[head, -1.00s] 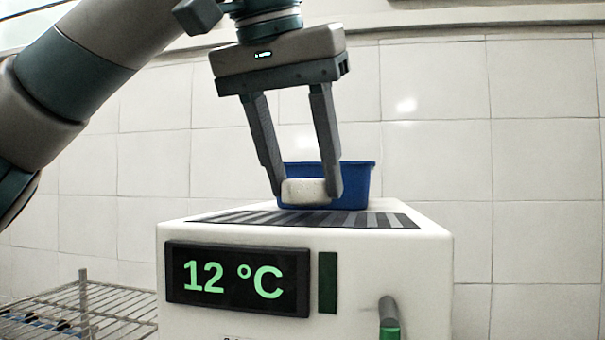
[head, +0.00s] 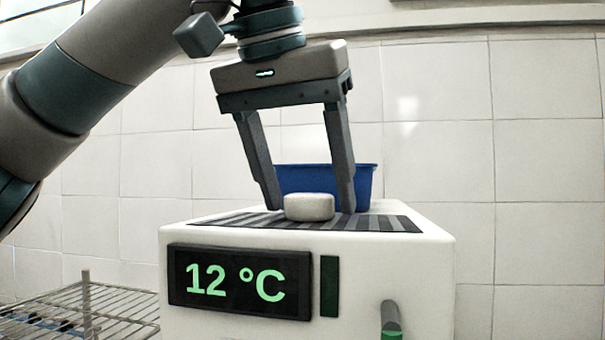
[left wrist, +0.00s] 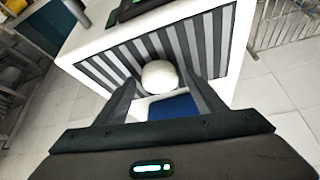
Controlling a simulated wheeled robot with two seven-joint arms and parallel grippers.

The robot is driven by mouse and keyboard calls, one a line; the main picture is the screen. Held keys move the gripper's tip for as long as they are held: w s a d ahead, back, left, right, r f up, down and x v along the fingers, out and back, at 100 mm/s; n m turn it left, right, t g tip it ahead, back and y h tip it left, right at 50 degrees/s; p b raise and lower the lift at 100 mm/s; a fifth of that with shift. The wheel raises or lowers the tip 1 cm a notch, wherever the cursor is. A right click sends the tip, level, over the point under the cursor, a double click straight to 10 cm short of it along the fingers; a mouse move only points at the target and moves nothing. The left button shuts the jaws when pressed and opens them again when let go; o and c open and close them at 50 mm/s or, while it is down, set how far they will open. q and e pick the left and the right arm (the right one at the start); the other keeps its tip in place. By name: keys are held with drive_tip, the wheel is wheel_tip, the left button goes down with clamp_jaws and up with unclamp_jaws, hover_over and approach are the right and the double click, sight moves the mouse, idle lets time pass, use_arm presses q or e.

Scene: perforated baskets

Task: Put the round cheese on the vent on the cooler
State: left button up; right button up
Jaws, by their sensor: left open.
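The round white cheese (head: 310,207) sits on the dark striped vent (head: 385,223) on top of the white cooler (head: 430,248). My left gripper (head: 311,210) points down with its fingers open, one on each side of the cheese, with a gap visible on both sides. In the left wrist view the cheese (left wrist: 159,76) rests on the vent slats (left wrist: 208,45) between the spread fingers (left wrist: 158,88). My right gripper is not in view.
A blue basket (head: 366,185) stands on the cooler behind the cheese, close to the fingers. The cooler front has a 12 °C display (head: 240,283) and a tap (head: 391,318). A wire rack (head: 110,305) stands at lower left. A tiled wall is behind.

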use_arm(q)
drive_tip(key=shift+r, duration=0.1)
drive_tip(key=shift+r, duration=0.1)
drive_tip(key=shift+s+a+r, duration=0.1)
drive_tip(key=shift+s+r, duration=0.05)
drive_tip(key=shift+r, duration=0.1)
drive_tip(key=b+v, duration=0.2)
drive_tip(key=v, duration=0.9)
drive_tip(key=shift+r, duration=0.15)
idle(1.1)
